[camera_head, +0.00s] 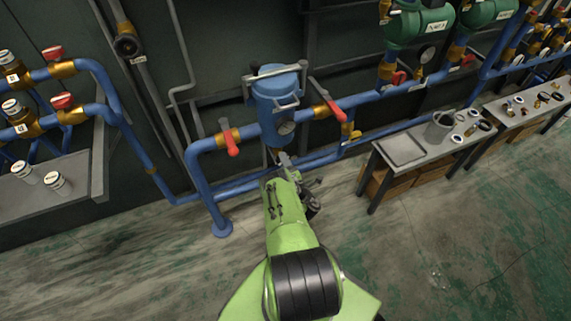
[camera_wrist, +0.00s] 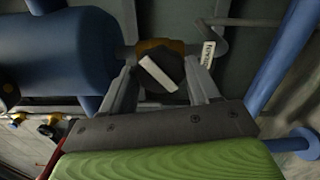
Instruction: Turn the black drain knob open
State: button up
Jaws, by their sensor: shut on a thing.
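The black drain knob (camera_wrist: 172,68) shows between my fingers in the wrist view, with a pale bar across its face and a brass fitting (camera_wrist: 152,46) behind it. My gripper (camera_wrist: 165,78) is shut on the knob, one finger on each side. In the head view my gripper (camera_head: 283,160) reaches up to the underside of the blue filter vessel (camera_head: 275,105). The knob is hidden there behind my gripper. A white tag (camera_wrist: 208,54) hangs to the right of the knob in the wrist view.
Blue pipes with red-handled valves (camera_head: 231,143) run on both sides of the vessel. A workbench (camera_head: 402,150) with a tray and a metal cup (camera_head: 438,128) stands to the right. A grey shelf (camera_head: 60,195) stands at the left. The floor in front is clear.

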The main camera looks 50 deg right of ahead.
jog(key=n, duration=0.5)
jog(key=shift+n, duration=0.3)
jog(key=shift+a, duration=0.1)
jog(key=shift+n, duration=1)
jog(key=o, duration=0.7)
jog(key=shift+n, duration=0.9)
jog(key=o, duration=0.4)
jog(key=shift+r, duration=0.1)
jog(key=shift+c, duration=0.2)
